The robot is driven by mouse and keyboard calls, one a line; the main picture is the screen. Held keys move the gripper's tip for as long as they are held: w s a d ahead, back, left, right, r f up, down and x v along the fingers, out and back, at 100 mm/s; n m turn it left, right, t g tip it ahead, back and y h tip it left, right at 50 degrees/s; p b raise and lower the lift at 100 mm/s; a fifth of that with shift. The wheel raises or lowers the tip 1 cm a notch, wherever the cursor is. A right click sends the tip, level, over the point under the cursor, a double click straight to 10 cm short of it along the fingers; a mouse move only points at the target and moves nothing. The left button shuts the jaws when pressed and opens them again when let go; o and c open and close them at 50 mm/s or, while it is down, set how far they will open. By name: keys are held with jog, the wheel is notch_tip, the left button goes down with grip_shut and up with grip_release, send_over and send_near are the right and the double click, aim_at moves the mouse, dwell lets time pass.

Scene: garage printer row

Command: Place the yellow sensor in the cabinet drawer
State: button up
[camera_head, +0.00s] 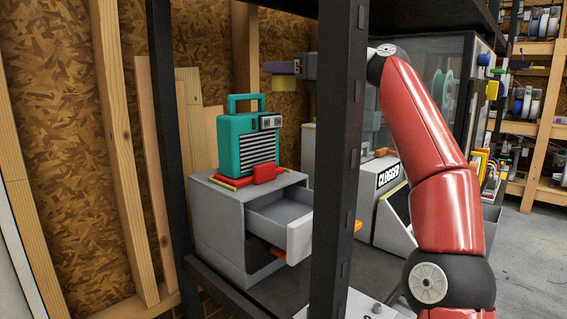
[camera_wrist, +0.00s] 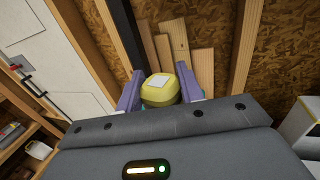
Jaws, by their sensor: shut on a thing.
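The yellow sensor (camera_wrist: 158,98), with a pale label on its face, sits between the two purple fingers of my gripper (camera_wrist: 160,93) in the wrist view. In the head view, my gripper (camera_head: 281,68) is shut on it, and part of the yellow sensor (camera_head: 283,82) shows below the fingers. It is held in the air, well above the cabinet. The grey cabinet (camera_head: 213,222) stands on the shelf with its upper drawer (camera_head: 299,239) pulled out. The visible part of the drawer's inside looks empty; a dark post hides some of its right side.
A teal radio-like box (camera_head: 248,140) and red items (camera_head: 264,173) sit on the cabinet top. A dark upright post (camera_head: 338,160) stands in front, right of the drawer. A grey bin labelled "CLOGGED" (camera_head: 391,205) stands to the right. A dark shelf is overhead.

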jog(key=shift+d+f, duration=0.15)
jog(key=shift+f, duration=0.35)
notch_tip(320, 180, down, 19)
jog(key=b, duration=0.9)
jog(key=shift+r, duration=0.2)
jog(key=shift+f+b, duration=0.2)
jog(key=shift+b, duration=0.15)
jog(key=o, duration=1.1)
jog(key=shift+c, duration=0.2)
